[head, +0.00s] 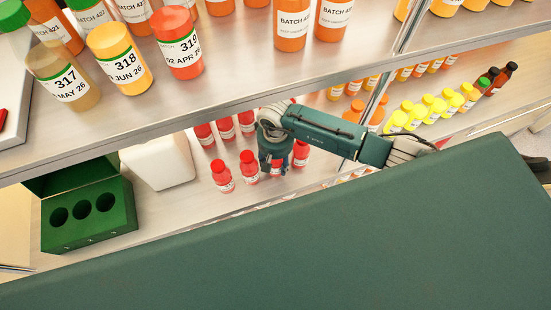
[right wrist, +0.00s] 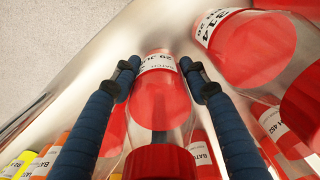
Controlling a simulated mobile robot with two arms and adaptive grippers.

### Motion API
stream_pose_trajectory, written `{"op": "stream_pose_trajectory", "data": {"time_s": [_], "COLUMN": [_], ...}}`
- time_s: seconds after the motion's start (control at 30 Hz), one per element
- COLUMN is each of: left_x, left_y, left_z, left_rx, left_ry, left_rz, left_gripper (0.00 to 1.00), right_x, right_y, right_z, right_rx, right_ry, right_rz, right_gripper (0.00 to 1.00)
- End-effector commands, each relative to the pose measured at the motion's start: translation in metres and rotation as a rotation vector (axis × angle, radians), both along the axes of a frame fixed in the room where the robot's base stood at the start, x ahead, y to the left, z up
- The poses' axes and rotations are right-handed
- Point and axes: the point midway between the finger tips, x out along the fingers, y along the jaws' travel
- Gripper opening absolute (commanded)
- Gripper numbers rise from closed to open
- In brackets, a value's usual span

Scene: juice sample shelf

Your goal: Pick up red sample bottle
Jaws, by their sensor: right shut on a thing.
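My right gripper (head: 276,171) reaches down over the lower shelf and is shut on a red sample bottle (head: 276,166). In the right wrist view the two blue fingers (right wrist: 159,68) lie on either side of that bottle (right wrist: 155,100), whose red cap (right wrist: 160,162) is nearest the camera. Its label shows only in part. I cannot tell whether it is clear of the shelf. Other red bottles stand close by: two to its left (head: 249,166) (head: 222,176) and one to its right (head: 301,154). My left gripper is not in view.
A green rack with three holes (head: 90,235) and a white container (head: 158,162) stand left on the lower shelf. The upper shelf (head: 235,70) with larger juice bottles overhangs it. Yellow bottles (head: 423,108) stand right, beyond a metal divider.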

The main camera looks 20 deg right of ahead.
Motion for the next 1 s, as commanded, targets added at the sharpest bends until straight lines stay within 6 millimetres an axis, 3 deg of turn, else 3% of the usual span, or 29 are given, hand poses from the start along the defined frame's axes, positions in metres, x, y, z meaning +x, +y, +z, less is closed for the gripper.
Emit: {"op": "stream_pose_trajectory", "data": {"time_s": [0.43,0.8,1.0], "left_x": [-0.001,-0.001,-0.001], "left_y": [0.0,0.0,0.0], "left_z": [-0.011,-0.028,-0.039], "left_rx": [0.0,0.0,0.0], "left_ry": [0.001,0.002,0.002], "left_rz": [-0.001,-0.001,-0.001], "left_gripper": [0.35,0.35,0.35], "right_x": [-0.003,-0.002,-0.053], "right_y": [-0.001,-0.001,-0.003], "right_z": [0.007,0.073,0.067], "right_rx": [-0.001,0.0,-0.001], "right_ry": [-0.003,-0.007,-0.001], "right_rz": [0.002,0.002,0.005], "right_gripper": [0.09,0.09,0.09]}}
